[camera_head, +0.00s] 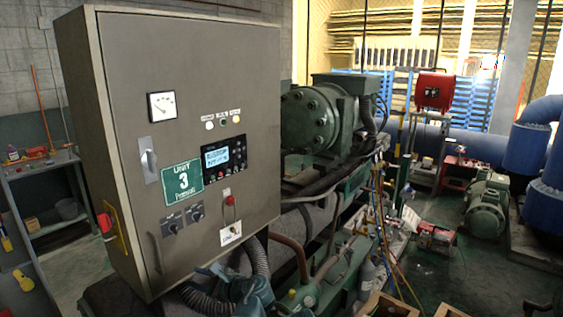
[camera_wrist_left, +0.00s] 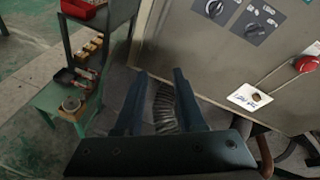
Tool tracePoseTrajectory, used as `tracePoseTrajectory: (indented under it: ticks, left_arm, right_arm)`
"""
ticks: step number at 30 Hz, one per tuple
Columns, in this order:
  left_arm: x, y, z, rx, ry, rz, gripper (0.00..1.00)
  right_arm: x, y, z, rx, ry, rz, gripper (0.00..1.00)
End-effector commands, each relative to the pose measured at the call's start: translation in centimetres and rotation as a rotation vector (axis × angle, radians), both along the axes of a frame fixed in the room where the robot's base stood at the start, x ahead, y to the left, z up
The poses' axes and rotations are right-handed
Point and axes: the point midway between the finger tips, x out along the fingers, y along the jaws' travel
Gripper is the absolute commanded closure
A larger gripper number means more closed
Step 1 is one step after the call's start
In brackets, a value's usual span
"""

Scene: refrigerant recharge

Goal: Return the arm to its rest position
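My left gripper (camera_head: 222,271) shows at the bottom of the head view, low in front of the grey control cabinet (camera_head: 235,75) marked Unit 3. In the left wrist view its two dark blue fingers (camera_wrist_left: 160,75) stand apart, with nothing held between them. A ribbed hose (camera_wrist_left: 165,108) shows behind the gap. The cabinet's lower face with its knobs and a red button fills the upper right of that view. A dark piece cut off at the lower right corner of the head view may be part of my right gripper; its fingers cannot be made out.
Hoses (camera_head: 258,256) hang under the cabinet close to the left gripper. A green compressor (camera_head: 318,118) stands behind it. A shelf (camera_head: 38,168) is at the left, and a green bench (camera_wrist_left: 58,100) shows in the left wrist view. Open wooden crates (camera_head: 388,305) are at bottom right.

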Motion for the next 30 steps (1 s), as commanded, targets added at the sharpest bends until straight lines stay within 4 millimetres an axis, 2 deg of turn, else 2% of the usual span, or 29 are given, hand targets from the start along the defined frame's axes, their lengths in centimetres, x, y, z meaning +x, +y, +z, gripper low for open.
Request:
tracePoseTrajectory:
  ticks: [8,12,15,21,30]
  left_arm:
    - [-4.7,1.8,-6.8,-0.487,-0.16,0.281,0.61]
    - [-8.3,0.9,-11.2,-0.828,-0.272,0.561,0.61]
    - [-10.2,-0.4,-13.1,-1.004,-0.328,0.744,0.61]
    - [-12.7,-2.9,-15.0,-1.233,-0.391,1.037,0.61]
    - [-15.2,-6.6,-15.7,-1.422,-0.415,1.367,0.61]
  right_arm:
    - [0.0,0.0,0.0,0.0,0.0,0.0,0.44]
    - [0.0,0.0,0.0,0.0,0.0,0.0,0.44]
    - [0.0,0.0,0.0,0.0,0.0,0.0,0.44]
    - [0.0,0.0,0.0,0.0,0.0,0.0,0.44]
    - [0.0,0.0,0.0,0.0,0.0,0.0,0.44]
